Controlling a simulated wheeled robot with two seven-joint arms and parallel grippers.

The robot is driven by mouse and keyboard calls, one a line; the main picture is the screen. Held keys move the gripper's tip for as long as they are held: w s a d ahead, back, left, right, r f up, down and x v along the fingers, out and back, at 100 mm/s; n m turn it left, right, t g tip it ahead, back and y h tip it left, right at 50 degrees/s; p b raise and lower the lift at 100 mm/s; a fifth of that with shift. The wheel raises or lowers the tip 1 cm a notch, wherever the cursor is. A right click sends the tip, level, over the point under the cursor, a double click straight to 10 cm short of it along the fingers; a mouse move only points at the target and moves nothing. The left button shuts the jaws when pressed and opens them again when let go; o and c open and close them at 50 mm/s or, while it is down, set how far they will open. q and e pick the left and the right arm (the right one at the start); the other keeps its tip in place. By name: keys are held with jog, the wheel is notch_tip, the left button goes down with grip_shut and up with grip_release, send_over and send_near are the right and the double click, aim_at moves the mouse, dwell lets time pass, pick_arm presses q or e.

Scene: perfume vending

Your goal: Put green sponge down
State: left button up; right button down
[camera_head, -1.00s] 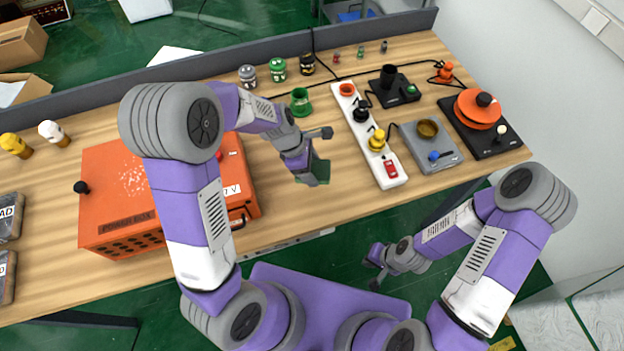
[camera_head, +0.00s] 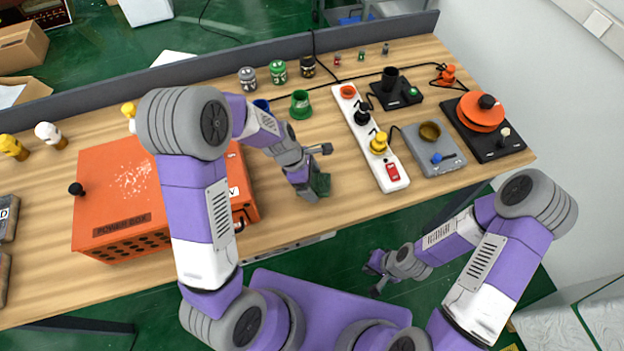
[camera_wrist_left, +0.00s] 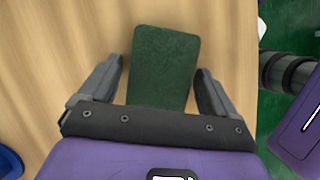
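The green sponge (camera_head: 321,184) is at the table's front part, right of the orange power box and mostly hidden behind my left gripper in the head view. In the left wrist view the dark green sponge (camera_wrist_left: 163,65) lies flat against the wood. My left gripper (camera_wrist_left: 160,75) is open, with one finger on each side of the sponge. A gap shows between the left finger and the sponge; the right finger is close to its edge, and I cannot tell whether it touches. My right gripper (camera_head: 373,275) is open and empty, low in front of the table.
The orange power box (camera_head: 115,205) stands left of my left gripper. A white power strip (camera_head: 372,140) and a grey device (camera_head: 432,150) are to the right. A green cup (camera_head: 300,104) and several small jars stand behind. Bare wood lies between the sponge and strip.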

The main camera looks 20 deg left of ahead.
pick_arm(q)
jog(key=shift+a+r, duration=0.1)
jog(key=shift+r, duration=0.45)
jog(key=p+v, duration=0.3)
jog(key=v, duration=0.8)
jog(key=shift+a+r+p, duration=0.1)
jog(key=shift+p, duration=0.25)
